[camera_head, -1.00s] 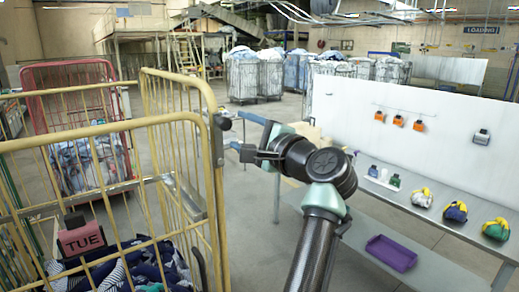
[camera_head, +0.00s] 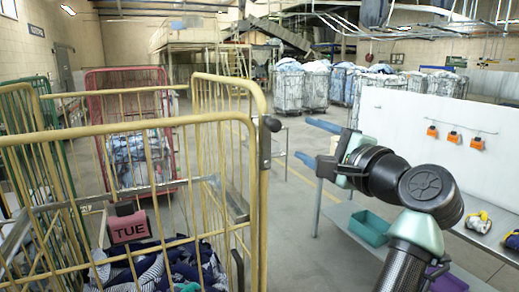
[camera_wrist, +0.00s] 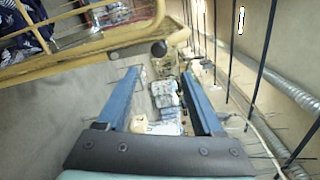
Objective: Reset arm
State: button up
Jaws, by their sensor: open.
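My gripper (camera_head: 314,142) is open and empty in the head view. Its two blue fingers point left, in the open air to the right of the yellow cage trolley (camera_head: 262,150). My arm rises from the bottom right and bends at a black and pale green joint. In the wrist view, my gripper (camera_wrist: 163,98) shows two blue fingers set wide apart with nothing between them. The yellow rail of the trolley (camera_wrist: 95,42) crosses the upper left of that view, apart from the fingers.
Dark cloths and a pink TUE tag (camera_head: 130,227) are in the yellow trolley. A red cage trolley (camera_head: 135,80) stands behind. At right is a bench with a white back panel (camera_head: 420,140), orange items (camera_head: 453,137) on it and a teal bin (camera_head: 370,228) below. Open floor lies between.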

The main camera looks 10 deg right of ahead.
jog(key=s+a+r+n+t+h+b, duration=0.2)
jog(key=s+a+r+n+t, duration=0.3)
jog(key=s+a+n, duration=0.3)
jog(key=s+a+r+n+t+h+b, duration=0.2)
jog(key=s+a+r+n+t, duration=0.3)
jog(key=s+n, duration=0.5)
jog(key=s+a+r+h, duration=0.1)
jog(key=s+a+r, duration=0.1)
jog(key=s, duration=0.4)
jog(key=shift+s+a, duration=0.15)
jog(key=shift+a, duration=0.75)
